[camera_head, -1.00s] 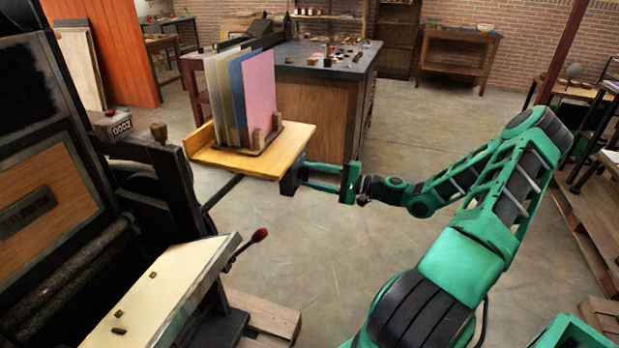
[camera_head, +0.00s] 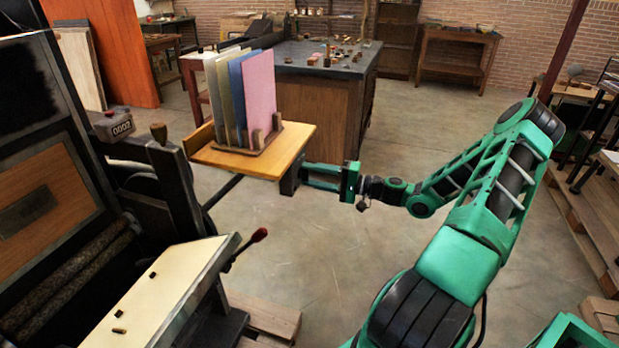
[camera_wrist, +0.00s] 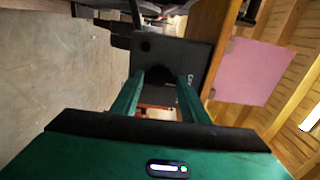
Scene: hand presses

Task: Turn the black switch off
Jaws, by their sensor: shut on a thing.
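The black switch (camera_head: 289,180) is a dark box at the right edge of the small wooden shelf. In the wrist view its dark face (camera_wrist: 187,62), with partly hidden pale lettering, lies straight ahead of the fingers. My gripper (camera_head: 303,178) reaches it from the right, its two green fingers level with the box. In the wrist view the gripper (camera_wrist: 160,76) is shut on a dark rounded part at the front of the switch. The fingers hide most of that part, so its turned position cannot be read.
The wooden shelf (camera_head: 220,158) carries upright coloured boards (camera_head: 260,92) in a rack, just left of the switch. A dark-topped workbench (camera_head: 330,66) is behind. The floor below my gripper is clear.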

